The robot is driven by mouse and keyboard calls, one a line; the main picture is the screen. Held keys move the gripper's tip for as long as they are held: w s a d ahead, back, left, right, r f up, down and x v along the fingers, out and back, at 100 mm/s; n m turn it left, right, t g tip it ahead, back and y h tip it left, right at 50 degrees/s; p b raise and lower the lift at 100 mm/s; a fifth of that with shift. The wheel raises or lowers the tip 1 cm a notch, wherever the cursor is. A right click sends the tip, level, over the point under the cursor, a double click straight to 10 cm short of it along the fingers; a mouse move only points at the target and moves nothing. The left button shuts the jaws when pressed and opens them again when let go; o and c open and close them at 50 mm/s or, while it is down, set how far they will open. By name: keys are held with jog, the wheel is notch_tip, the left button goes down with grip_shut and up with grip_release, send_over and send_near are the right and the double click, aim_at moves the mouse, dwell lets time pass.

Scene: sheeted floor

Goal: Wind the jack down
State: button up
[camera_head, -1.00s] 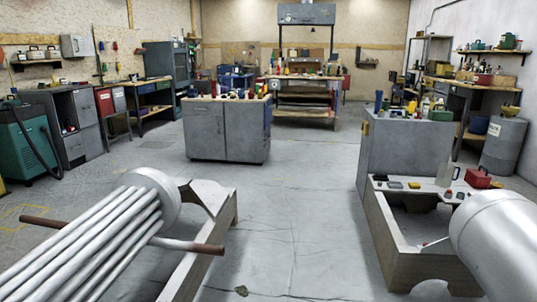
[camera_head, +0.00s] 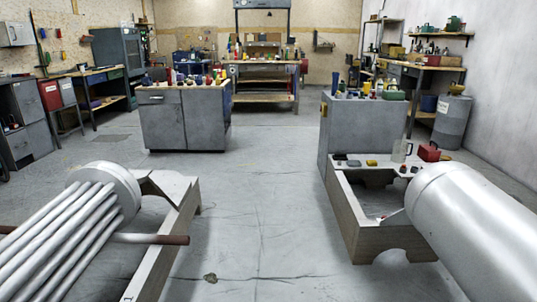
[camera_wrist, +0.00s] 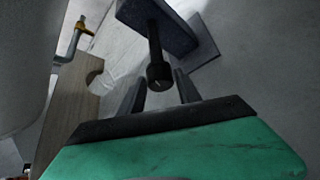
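In the wrist view, a black rod with a thick round end (camera_wrist: 158,73) stands out from a dark block (camera_wrist: 170,22); it looks like a part of the jack, but I cannot tell for sure. My gripper (camera_wrist: 159,88) shows as two dark fingers standing apart. The rod's round end is between or just beyond them, and no finger clearly touches it. A green body with a black edge (camera_wrist: 180,150) fills the bottom of this view. My gripper is not seen in the head view, and no whole jack can be made out.
A wooden stand (camera_head: 365,243) is on the right beside a large silver tank (camera_head: 475,225). A silver pipe bundle (camera_head: 60,235) with a low stand (camera_head: 165,235) is at left. Grey cabinets (camera_head: 183,120) stand farther back.

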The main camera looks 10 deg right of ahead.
grip_shut()
jog(key=shift+w+n+g+y+b, duration=0.2)
jog(key=shift+n+g+y+b, duration=0.2)
jog(key=shift+n+g, duration=0.65)
jog(key=shift+o, duration=2)
grip_release()
jog(key=shift+r, duration=0.1)
jog(key=shift+s, duration=0.1)
jog(key=shift+s+d, duration=0.1)
jog(key=shift+s, duration=0.1)
jog(key=shift+c, duration=0.4)
